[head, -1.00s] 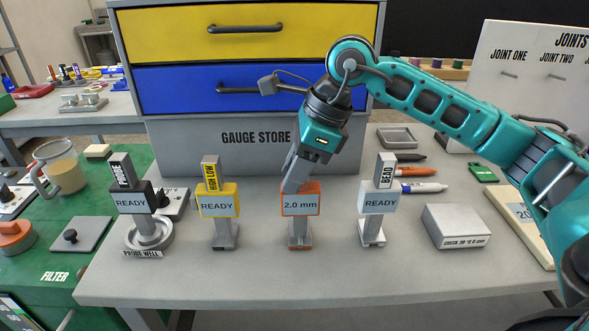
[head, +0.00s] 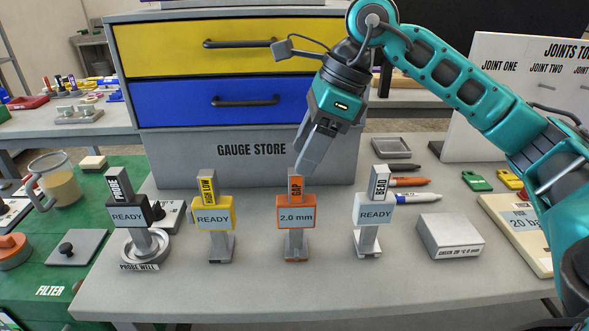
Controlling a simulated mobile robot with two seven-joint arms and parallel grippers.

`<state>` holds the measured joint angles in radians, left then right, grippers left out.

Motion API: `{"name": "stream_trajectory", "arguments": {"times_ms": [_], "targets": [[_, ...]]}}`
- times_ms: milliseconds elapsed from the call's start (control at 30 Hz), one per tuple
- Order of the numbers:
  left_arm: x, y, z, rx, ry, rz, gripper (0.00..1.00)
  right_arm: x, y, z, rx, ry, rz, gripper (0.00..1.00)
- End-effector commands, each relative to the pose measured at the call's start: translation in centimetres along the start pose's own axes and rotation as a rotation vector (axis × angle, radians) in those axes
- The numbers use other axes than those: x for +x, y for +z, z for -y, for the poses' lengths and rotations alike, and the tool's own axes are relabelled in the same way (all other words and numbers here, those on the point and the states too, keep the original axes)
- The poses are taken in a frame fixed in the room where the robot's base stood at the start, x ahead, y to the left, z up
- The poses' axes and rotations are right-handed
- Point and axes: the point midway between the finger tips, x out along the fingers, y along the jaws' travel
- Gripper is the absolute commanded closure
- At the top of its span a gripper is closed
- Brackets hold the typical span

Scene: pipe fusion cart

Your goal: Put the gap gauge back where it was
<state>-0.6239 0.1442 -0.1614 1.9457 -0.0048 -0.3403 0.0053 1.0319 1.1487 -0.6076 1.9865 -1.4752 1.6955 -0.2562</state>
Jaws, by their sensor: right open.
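The gap gauge (head: 296,214) stands upright on the grey table, with an orange body reading "2.0 mm" and an orange "GAP" label on its top. My right gripper (head: 304,170) is open and empty, just above and behind the gauge's top, pointing down. It looks clear of the gauge, though the small space between them is hard to judge. My left gripper is not in the view.
In the same row stand the black probe gauge (head: 132,215) in its well, the yellow high-low gauge (head: 212,213) and the white bead gauge (head: 373,209). A grey block (head: 449,236) lies to the right. The gauge store cabinet (head: 250,150) rises behind. The table front is clear.

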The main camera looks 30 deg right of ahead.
Motion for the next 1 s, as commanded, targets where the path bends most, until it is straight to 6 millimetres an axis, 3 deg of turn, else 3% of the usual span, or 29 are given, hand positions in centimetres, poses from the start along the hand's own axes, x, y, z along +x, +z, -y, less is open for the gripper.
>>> {"name": "stream_trajectory", "arguments": {"times_ms": [100,300,1000], "targets": [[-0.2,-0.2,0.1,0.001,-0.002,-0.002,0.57,-2.4,0.0,0.0,0.000,-0.003,0.001,0.43],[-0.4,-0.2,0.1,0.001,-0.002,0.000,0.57,-4.5,0.0,0.0,0.000,-0.001,0.001,0.43],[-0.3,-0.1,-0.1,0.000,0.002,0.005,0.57,-4.8,0.0,0.0,0.000,0.000,0.000,0.43]]}}
